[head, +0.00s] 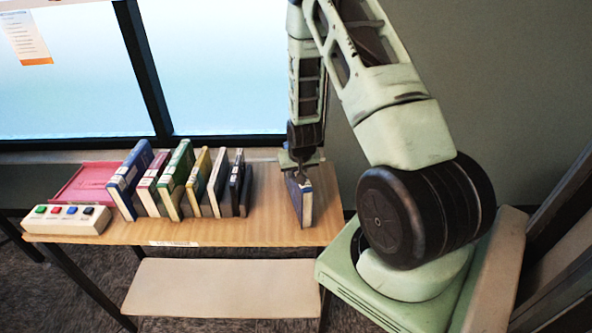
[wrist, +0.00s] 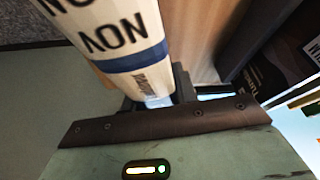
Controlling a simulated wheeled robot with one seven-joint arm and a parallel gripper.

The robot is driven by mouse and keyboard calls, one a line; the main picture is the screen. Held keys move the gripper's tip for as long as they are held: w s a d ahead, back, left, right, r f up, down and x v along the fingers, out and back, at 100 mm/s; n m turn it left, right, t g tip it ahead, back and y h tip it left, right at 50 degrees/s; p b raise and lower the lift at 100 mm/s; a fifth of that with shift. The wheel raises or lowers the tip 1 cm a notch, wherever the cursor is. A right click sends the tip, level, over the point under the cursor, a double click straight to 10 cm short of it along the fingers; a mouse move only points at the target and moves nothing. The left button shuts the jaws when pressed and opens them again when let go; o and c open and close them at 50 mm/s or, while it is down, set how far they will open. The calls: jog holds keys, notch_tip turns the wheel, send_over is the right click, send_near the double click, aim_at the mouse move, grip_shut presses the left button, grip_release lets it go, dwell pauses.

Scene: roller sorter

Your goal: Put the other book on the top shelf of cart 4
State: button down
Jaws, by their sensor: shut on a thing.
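My gripper (head: 300,178) is shut on a blue book (head: 306,205) at the right end of the wooden table. The book stands upright, and its lower edge is at or near the tabletop; I cannot tell if it touches. In the wrist view the held book's white label (wrist: 110,25) with black letters and a blue band fills the upper left, between the jaws. Several other books stand in a row to the left: blue (head: 132,180), pink (head: 150,185), green (head: 176,178), yellow (head: 198,182), white (head: 218,180) and black (head: 238,185). No cart can be made out.
The wooden table (head: 262,205) has bare room between the black book and the held book. A button box (head: 66,220) and a red tray (head: 82,183) are at its left end. A pale lower shelf (head: 225,285) is empty. Dark framed panels (head: 560,225) stand at the far right.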

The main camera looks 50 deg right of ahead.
jog(key=shift+f, duration=0.1)
jog(key=c, duration=1.1)
grip_release()
jog(key=b+v, duration=0.3)
jog(key=v, duration=0.9)
jog(key=shift+b, duration=0.3)
